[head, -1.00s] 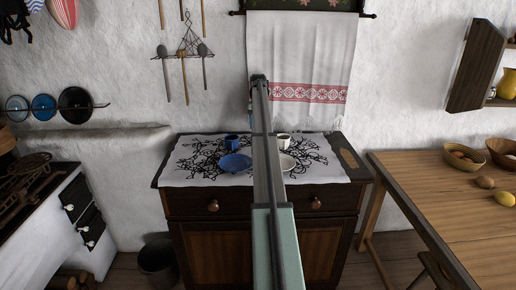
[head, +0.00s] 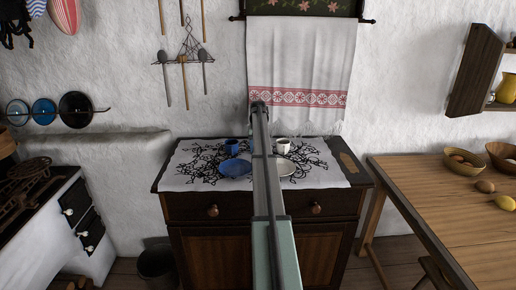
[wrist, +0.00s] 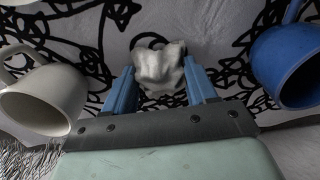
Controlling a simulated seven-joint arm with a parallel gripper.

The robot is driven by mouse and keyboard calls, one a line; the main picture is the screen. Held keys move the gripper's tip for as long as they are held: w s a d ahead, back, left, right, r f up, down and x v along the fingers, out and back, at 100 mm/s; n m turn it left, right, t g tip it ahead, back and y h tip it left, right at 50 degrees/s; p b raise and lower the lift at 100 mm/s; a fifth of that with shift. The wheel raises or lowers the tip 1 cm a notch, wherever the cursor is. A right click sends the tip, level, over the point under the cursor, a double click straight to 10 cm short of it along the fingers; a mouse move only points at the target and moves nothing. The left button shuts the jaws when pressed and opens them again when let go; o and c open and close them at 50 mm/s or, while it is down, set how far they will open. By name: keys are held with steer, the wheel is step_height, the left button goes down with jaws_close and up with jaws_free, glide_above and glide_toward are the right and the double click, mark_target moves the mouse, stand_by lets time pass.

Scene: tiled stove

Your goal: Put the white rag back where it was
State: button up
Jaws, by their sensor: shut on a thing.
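The white rag (wrist: 158,64) is a small crumpled bundle between the two blue fingers of my gripper (wrist: 159,76) in the wrist view. My gripper is shut on it. Behind the rag is the white cloth with black line patterns (wrist: 75,30), which covers the cabinet top; I cannot tell if the rag touches it. In the head view, my arm hides the gripper and rag. A white mug (wrist: 42,98) is left of my gripper in the wrist view, and a blue mug (wrist: 287,65) is right of it.
The cabinet top also holds a blue plate (head: 235,168) and a pale plate (head: 285,167), partly hidden by my arm. A white towel with a red band (head: 300,60) hangs behind. A wooden table (head: 450,215) stands right, a stove (head: 75,215) left.

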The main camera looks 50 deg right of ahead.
steer(key=shift+f, duration=0.1)
steer(key=o, duration=1.3)
step_height(320, 180, up, 12)
steer(key=shift+a, duration=0.1)
